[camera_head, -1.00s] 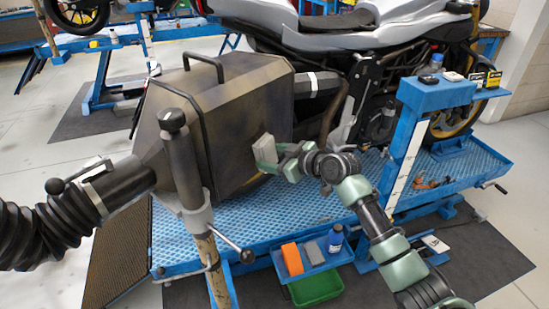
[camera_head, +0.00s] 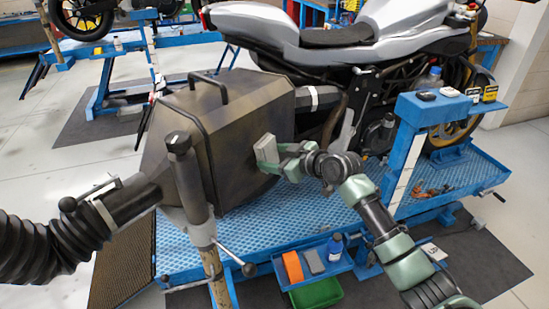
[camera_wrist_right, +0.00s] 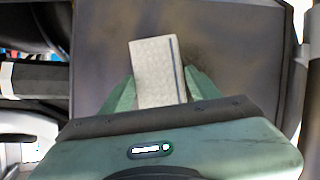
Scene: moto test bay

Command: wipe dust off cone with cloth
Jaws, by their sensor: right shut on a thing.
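The cone is the large dark metal extraction hood (camera_head: 222,115) in the middle of the head view, with a flat side panel facing my right arm. Dark dusty smudges show on this panel (camera_wrist_right: 225,30) in the right wrist view. My right gripper (camera_head: 280,157) is shut on a folded, light grey cloth (camera_head: 266,152) with a dark stripe. The cloth (camera_wrist_right: 158,72) stands between the green fingers (camera_wrist_right: 160,92) and lies against or very close to the panel; contact cannot be told. My left gripper is not in view.
A ribbed black hose (camera_head: 45,245) joins the hood at left, beside a post with a clamp handle (camera_head: 232,258). The blue lift platform (camera_head: 290,217) lies below, with a motorcycle (camera_head: 340,40) behind. A blue tray (camera_head: 345,262) holds an orange block, a grey block and a bottle.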

